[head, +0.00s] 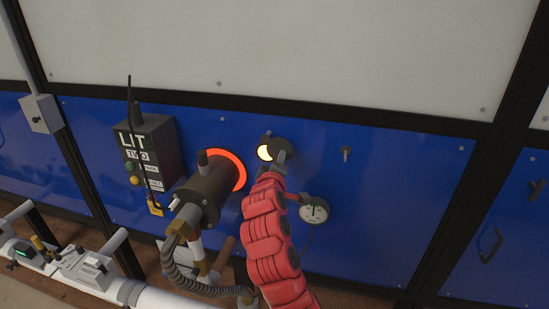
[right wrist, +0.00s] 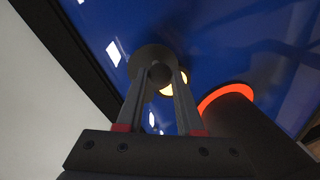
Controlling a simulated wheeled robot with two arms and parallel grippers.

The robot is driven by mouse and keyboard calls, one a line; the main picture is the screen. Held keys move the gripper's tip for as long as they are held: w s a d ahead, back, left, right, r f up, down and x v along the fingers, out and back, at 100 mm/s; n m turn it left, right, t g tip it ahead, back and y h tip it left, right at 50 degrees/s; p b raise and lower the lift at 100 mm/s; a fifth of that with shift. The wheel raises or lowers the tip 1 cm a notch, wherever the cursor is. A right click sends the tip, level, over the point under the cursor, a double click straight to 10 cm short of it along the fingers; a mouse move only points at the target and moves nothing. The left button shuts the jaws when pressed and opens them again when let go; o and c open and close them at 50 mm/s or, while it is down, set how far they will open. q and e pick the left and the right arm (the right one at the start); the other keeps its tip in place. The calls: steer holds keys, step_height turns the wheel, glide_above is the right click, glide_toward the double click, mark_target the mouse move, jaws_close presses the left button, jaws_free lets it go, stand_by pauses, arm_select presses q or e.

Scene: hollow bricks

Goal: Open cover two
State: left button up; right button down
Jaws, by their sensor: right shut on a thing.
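A dark round cover (head: 284,146) sits on the blue panel in the head view, just right of a bright yellow glowing port (head: 264,152) that it only partly hides. My right gripper (head: 280,160), at the end of the red arm, is at this cover. In the right wrist view the cover (right wrist: 150,54) is between the fingertips of my right gripper (right wrist: 160,78), which is shut on it. Part of the glowing port (right wrist: 175,86) shows behind the fingers. The exact contact is partly hidden. My left gripper is not in view.
A dark burner (head: 207,190) with a glowing orange ring (head: 237,168) stands left of my right arm. A box reading "LIT TWO" (head: 146,150) is further left. A gauge (head: 314,211) is close to the arm's right. A small peg (head: 346,154) sticks out beyond on clear panel.

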mark_target(281, 146)
steer(key=r+n+p, duration=0.2)
steer(key=n+p, duration=0.1)
steer(key=r+n+h+p, duration=0.1)
steer(key=p, duration=0.1)
steer(key=shift+s+d+r+n+g, duration=0.15)
steer(key=shift+d+n+g, duration=0.15)
steer(key=shift+d, duration=0.05)
steer(key=shift+r+n+h+p, duration=0.25)
steer(key=shift+r+n+p, duration=0.2)
steer(key=shift+n+p, duration=0.4)
steer(key=shift+r+n+h+p, duration=0.25)
steer(key=shift+r+n+p, duration=0.15)
steer(key=shift+n+p, duration=0.4)
steer(key=shift+a, duration=0.1)
steer(key=c, duration=0.5)
jaws_free()
steer(key=shift+c, duration=0.2)
